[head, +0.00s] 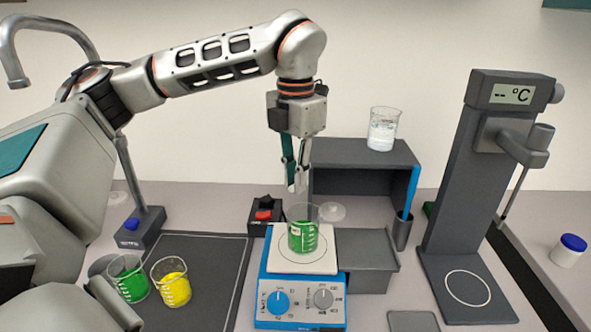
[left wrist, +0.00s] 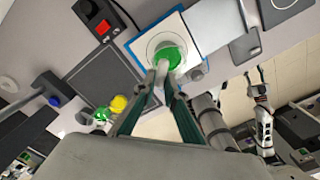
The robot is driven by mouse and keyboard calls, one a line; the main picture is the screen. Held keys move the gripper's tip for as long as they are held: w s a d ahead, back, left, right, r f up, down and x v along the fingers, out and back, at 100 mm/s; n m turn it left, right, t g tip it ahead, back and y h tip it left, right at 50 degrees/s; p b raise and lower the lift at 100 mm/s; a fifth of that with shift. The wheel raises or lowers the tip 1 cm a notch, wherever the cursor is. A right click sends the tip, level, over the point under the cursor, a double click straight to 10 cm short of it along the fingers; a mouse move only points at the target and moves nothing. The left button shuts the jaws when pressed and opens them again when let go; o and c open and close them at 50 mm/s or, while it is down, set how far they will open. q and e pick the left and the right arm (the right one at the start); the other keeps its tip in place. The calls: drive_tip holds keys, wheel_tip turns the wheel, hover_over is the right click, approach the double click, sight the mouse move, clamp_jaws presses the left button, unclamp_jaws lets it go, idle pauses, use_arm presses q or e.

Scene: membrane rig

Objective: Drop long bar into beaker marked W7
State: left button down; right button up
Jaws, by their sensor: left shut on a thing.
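My left gripper (head: 298,187) points down above the hotplate, shut on a small pale piece that I take to be the long bar (left wrist: 160,74); the fingers partly hide it. Below it, a glass beaker with green liquid (head: 303,237) stands upright on the hotplate (head: 273,262); it also shows in the left wrist view (left wrist: 172,57). Another green beaker (head: 128,279) and a yellow beaker (head: 171,284) stand at lower left. I cannot read W7 on any beaker. My right gripper (left wrist: 254,74) is low at right, its fingers apart.
The grey shelf (head: 360,152) stands behind the hotplate, with a grey tray (head: 372,262) at its right. A tall stand with a display (head: 458,180) is farther right. A box with a red switch (head: 264,216) is left of the hotplate. The dark mat (head: 215,290) has bare room.

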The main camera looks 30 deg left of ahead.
use_arm(q)
drive_tip(key=c, duration=2)
unclamp_jaws()
wheel_tip(320, 180, up, 12)
